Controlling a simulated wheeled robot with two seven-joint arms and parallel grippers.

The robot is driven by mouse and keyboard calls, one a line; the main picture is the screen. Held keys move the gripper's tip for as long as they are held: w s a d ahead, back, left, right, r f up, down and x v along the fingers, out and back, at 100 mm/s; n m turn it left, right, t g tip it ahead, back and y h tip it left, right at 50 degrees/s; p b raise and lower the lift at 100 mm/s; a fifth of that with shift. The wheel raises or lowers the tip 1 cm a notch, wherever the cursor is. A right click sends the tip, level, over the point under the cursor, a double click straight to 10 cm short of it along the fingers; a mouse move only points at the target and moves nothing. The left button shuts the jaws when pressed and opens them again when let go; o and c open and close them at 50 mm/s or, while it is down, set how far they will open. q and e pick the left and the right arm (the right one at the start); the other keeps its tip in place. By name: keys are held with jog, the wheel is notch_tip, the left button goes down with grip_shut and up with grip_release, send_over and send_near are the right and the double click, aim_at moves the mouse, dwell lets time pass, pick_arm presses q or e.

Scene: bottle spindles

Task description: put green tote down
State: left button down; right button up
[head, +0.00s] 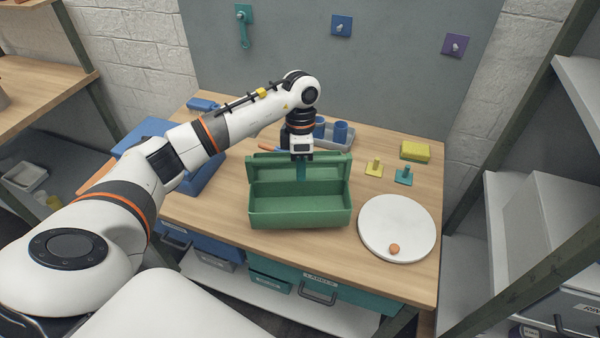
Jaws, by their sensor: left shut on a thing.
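The green tote (300,214) is an open box with a raised centre piece, seen in the middle of the wooden table. My left gripper (301,160) points down over the tote's middle and is shut on its upright green handle part. The fingertips are partly hidden against the handle. The tote looks level, and its base appears at or very near the tabletop; I cannot tell whether it touches. Its inside looks empty in the front compartment; the rear one is partly hidden. My right gripper is not in view.
A round white plate (397,222) with an orange piece (394,249) lies right of the tote. A yellow spindle (374,168), a teal spindle (404,176) and a yellow sponge (415,151) stand behind it. A grey tray (340,145) with blue cups is behind the tote; a blue box (203,178) is left.

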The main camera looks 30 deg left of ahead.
aim_at(301, 196)
pick_arm(q)
notch_tip(301, 196, down, 3)
jog(key=shift+r+p, duration=0.1)
jog(key=shift+p, duration=0.4)
jog(key=shift+f, duration=0.35)
jog(key=shift+f, duration=0.1)
jog(key=c, duration=1.8)
grip_release()
jog(key=shift+f, duration=0.15)
jog(key=o, duration=0.5)
jog(key=shift+c, duration=0.2)
